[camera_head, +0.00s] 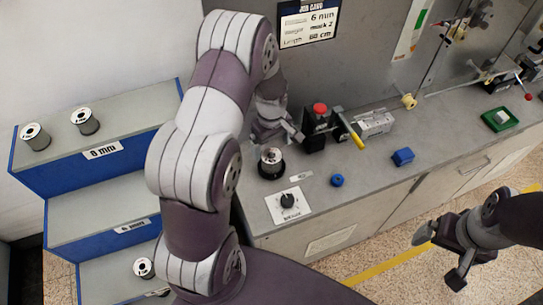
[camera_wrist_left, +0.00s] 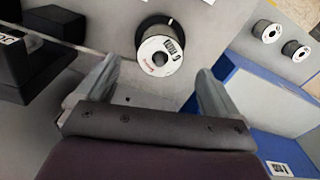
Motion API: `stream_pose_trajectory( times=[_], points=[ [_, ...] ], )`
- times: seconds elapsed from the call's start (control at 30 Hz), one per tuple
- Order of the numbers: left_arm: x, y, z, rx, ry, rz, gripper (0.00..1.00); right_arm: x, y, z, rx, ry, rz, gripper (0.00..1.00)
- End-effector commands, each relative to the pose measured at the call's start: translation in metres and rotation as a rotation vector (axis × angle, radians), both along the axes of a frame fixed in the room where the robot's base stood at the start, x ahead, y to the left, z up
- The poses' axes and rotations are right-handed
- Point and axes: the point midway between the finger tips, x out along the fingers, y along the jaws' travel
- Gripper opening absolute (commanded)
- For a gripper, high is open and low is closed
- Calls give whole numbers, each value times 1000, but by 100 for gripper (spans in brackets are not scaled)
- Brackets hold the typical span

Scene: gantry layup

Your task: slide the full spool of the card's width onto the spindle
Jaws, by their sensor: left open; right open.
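The job card (camera_head: 308,22) on the back panel reads 6 mm. A spool (camera_head: 271,156) with a white flange stands upright on a dark round base (camera_head: 271,173) on the counter; in the left wrist view the spool (camera_wrist_left: 160,54) carries a printed label. A grey centre shows in its hole; I cannot tell for sure whether this is the spindle's tip. My left gripper (camera_head: 279,133) is open above and behind the spool; in the left wrist view its fingers are apart, with the spool beyond them, untouched. My right gripper (camera_head: 440,258) is open and empty over the floor.
A red-buttoned box (camera_head: 318,125), yellow lever (camera_head: 351,132), dial plate (camera_head: 288,205) and blue parts (camera_head: 402,157) occupy the counter.

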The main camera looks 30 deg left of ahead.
Motion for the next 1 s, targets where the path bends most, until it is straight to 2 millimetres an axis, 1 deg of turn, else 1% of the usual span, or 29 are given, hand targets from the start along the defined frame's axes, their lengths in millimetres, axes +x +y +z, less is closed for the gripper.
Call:
stream_pose_trajectory(
  times=[0.03,0.1,0.2,0.33,0.47,0.9,0.97,1.0],
  points=[
    [0,0,9,1,-4,0,95,0,0,-5,0,0,0,94],
    [1,0,25,1,-4,0,95,0,0,-8,0,0,0,94],
    [0,0,42,1,-3,0,95,0,0,-10,0,0,0,94],
    [0,0,54,0,-1,0,95,0,0,-12,0,0,0,94],
    [-1,0,57,0,1,0,95,0,0,-11,0,0,0,94],
    [0,0,57,0,0,0,95,0,0,-11,0,0,0,94],
    [0,0,57,0,0,-12,95,0,0,-11,0,0,0,94],
    [1,0,57,1,-4,-45,95,0,0,-11,0,0,0,94]
  ],
)
